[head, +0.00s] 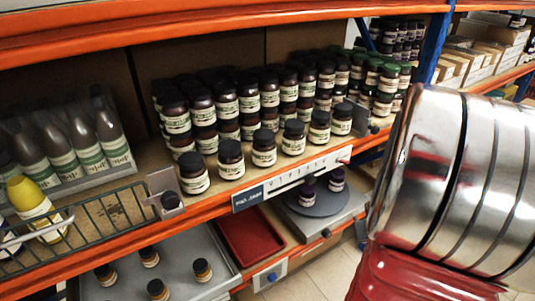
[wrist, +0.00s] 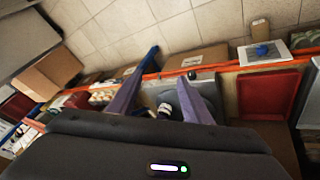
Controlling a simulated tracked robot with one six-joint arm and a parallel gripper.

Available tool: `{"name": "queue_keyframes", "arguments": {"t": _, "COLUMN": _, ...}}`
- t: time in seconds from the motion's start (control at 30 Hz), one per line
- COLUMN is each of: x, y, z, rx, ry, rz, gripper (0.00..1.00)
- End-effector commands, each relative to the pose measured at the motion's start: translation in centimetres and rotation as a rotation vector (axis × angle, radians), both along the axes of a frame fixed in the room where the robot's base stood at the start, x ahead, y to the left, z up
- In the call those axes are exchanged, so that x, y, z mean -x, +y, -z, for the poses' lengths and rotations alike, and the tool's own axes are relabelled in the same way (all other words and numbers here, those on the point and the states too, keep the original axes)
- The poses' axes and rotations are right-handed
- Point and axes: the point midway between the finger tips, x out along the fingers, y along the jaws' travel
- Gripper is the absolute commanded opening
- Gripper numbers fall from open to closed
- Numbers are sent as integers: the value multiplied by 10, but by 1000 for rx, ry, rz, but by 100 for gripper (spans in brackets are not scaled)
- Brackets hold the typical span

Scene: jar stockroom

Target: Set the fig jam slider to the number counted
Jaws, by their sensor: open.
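The slider strip (head: 300,178) is a white numbered scale on the orange shelf edge, with a dark blue label (head: 248,198) at its left end that seems to read fig jam. A small red mark shows near its right end; I cannot tell its setting. Dark-lidded jars (head: 264,148) with pale green labels stand above the strip, a front row before several packed rows. In the wrist view my gripper (wrist: 170,65) is open, its two fingers apart with nothing between the tips. A dark jar (wrist: 164,110) shows beyond and between the fingers. The gripper is outside the head view.
Below the strip are a grey round plate (head: 314,201) with two purple-lidded jars, a red tray (head: 249,240) and a grey tray (head: 190,276) with several jars. A wire basket (head: 108,210) and bottles (head: 78,146) are at left. My metal arm fills the right; tiled floor is clear.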

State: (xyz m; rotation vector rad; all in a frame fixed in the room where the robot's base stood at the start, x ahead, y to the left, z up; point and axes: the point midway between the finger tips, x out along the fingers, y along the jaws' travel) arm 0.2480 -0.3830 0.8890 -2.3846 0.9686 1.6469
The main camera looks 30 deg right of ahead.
Motion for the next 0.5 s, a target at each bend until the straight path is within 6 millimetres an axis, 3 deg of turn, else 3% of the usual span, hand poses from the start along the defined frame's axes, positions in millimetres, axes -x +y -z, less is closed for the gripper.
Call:
{"name": "queue_keyframes", "arguments": {"t": 0.2, "x": 6, "y": -35, "z": 35, "rx": 33, "ry": -119, "rz": -61, "gripper": 45}}
{"name": "queue_keyframes", "arguments": {"t": 0.5, "x": -17, "y": -39, "z": 51, "rx": 45, "ry": -377, "rz": -204, "gripper": 45}}
